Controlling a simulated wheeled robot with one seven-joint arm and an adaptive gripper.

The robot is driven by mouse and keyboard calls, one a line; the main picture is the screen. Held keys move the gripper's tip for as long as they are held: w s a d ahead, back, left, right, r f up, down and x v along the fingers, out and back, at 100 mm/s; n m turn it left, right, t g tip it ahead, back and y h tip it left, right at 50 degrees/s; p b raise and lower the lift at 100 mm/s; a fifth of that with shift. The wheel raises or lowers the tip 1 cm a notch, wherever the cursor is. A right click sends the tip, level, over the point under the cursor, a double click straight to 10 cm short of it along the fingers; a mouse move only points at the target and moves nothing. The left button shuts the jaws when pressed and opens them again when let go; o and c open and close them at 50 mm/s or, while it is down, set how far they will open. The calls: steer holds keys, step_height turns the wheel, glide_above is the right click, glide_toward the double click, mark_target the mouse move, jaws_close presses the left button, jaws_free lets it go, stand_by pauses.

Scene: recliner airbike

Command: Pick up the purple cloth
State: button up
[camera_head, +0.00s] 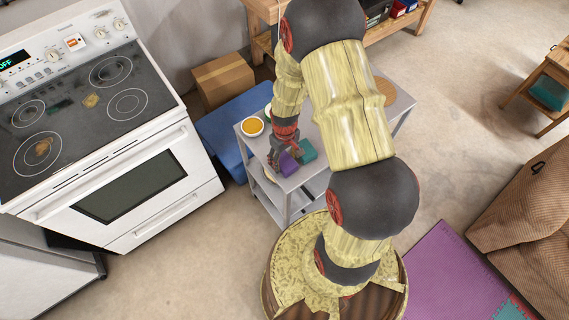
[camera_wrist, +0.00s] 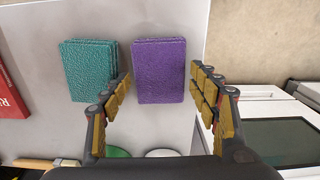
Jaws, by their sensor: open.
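The purple cloth (camera_wrist: 160,72) is a folded, textured rectangle lying flat on the grey cart top (camera_wrist: 225,25). In the head view the purple cloth (camera_head: 289,164) shows near the cart's front left edge, partly covered by my gripper. My gripper (camera_wrist: 160,88) is open, with its two fingers on either side of the purple cloth in the wrist view. The left finger is between the purple cloth and a teal cloth (camera_wrist: 88,70). In the head view my gripper (camera_head: 283,158) is low over the cart top. I cannot tell whether the fingers touch the cloth.
The teal cloth lies close beside the purple one. A yellow-filled bowl (camera_head: 253,126) is on the cart's left corner, and a red item (camera_wrist: 10,90) shows at the wrist view's left edge. A white stove (camera_head: 130,190) stands left of the cart; a blue bin (camera_head: 222,135) is between.

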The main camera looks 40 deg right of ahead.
steer(key=shift+s+f, duration=0.1)
steer(key=shift+f, duration=0.7)
steer(key=shift+c, duration=0.7)
steer(key=c, duration=0.7)
steer(key=shift+c, duration=0.3)
